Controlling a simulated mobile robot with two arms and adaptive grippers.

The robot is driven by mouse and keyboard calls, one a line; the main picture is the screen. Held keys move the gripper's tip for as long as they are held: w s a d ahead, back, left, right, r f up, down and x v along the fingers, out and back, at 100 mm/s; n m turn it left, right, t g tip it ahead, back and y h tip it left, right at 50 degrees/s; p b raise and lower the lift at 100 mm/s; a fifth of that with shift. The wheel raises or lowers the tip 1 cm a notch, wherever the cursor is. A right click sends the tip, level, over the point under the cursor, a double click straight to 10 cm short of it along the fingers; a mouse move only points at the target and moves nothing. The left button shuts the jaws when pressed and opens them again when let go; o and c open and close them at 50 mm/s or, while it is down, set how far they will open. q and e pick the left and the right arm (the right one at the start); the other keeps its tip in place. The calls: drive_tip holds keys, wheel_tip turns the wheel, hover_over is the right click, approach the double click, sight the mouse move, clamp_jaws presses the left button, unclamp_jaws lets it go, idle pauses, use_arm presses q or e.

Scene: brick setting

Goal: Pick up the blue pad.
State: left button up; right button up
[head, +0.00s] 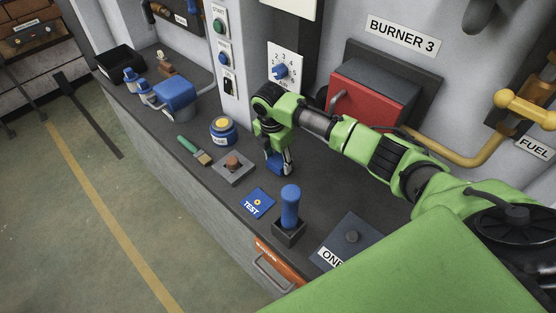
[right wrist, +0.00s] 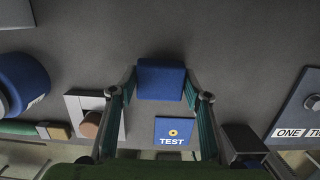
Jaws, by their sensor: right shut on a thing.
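The blue pad (right wrist: 161,80) is a plain blue block between the two fingertips of my right gripper (right wrist: 161,88) in the right wrist view. The fingers press on its left and right sides. In the head view my right gripper (head: 279,165) points down at the counter, and the pad shows as a small patch of blue at its tips, partly hidden by the fingers. I cannot tell whether the pad touches the counter. My left gripper is in neither view.
A flat blue TEST card (head: 257,203) lies near the counter's front edge. Close by are a blue-handled lever (head: 290,207), a grey block with a brown knob (head: 233,166), a brush (head: 194,150) and a blue jar (head: 223,131). A red burner door (head: 368,104) is behind.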

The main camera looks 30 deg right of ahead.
wheel_tip(320, 180, up, 8)
drive_tip(key=p, duration=0.7)
wheel_tip(320, 180, up, 3)
drive_tip(key=p, duration=0.2)
wheel_tip(320, 180, up, 5)
drive_tip(key=b, duration=0.1)
hover_over(278, 160)
drive_tip(key=shift+r, duration=0.15)
drive_tip(key=shift+o, duration=1.2)
drive_tip(key=shift+c, duration=0.6)
